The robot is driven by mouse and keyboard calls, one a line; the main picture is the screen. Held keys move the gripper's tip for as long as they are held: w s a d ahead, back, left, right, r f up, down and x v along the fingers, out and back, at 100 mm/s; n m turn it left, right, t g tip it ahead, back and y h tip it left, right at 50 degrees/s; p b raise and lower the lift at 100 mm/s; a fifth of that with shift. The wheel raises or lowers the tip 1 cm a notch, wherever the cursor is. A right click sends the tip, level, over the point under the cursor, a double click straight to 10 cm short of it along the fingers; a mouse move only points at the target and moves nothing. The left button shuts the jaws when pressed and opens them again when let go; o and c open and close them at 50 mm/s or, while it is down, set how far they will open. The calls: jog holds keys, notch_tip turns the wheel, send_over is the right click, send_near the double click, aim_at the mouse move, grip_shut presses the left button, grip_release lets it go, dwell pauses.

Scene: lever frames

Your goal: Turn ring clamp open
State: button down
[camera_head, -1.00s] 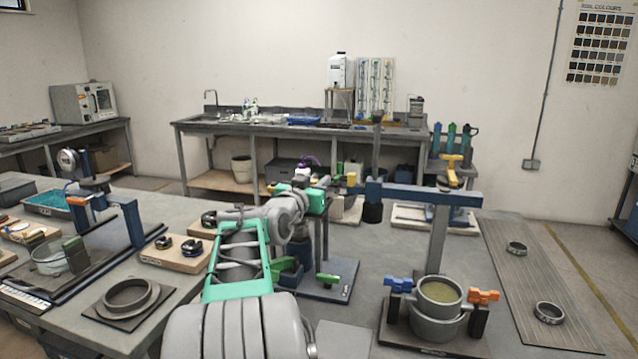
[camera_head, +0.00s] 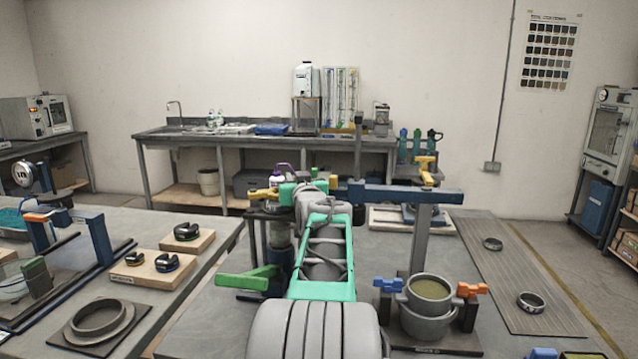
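A grey cylindrical mould (camera_head: 430,320), open at the top with brownish material inside, stands upright on a dark base at the right front. A blue handle (camera_head: 388,285) is at its left side and an orange handle (camera_head: 472,290) at its right. These look like clamp parts, but I cannot tell which piece is the ring clamp. A green lever (camera_head: 248,278) sticks out left of my arm from a stand mostly hidden behind the arm. My arm reaches forward past the mould's left. My gripper is around the arm's far end (camera_head: 318,192); its fingers cannot be made out.
A blue crossbar (camera_head: 405,194) on a grey post rises behind the mould. A grey ribbed mat (camera_head: 510,275) with two loose rings lies at right. The left bench holds wooden blocks (camera_head: 155,271) and a grey ring (camera_head: 98,318) on a plate.

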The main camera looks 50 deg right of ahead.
jog(key=shift+w+d+y, duration=0.1)
jog(key=shift+w+y, duration=0.1)
jog(key=shift+y, duration=0.1)
jog(key=c, duration=1.3)
grip_release()
jog(key=b+v, duration=0.1)
jog(key=v, duration=0.6)
jog(key=shift+s+f, duration=0.1)
jog(key=shift+s, duration=0.15)
jog(key=shift+s+a, duration=0.15)
jog(key=shift+a, duration=0.1)
jog(key=shift+c, duration=0.3)
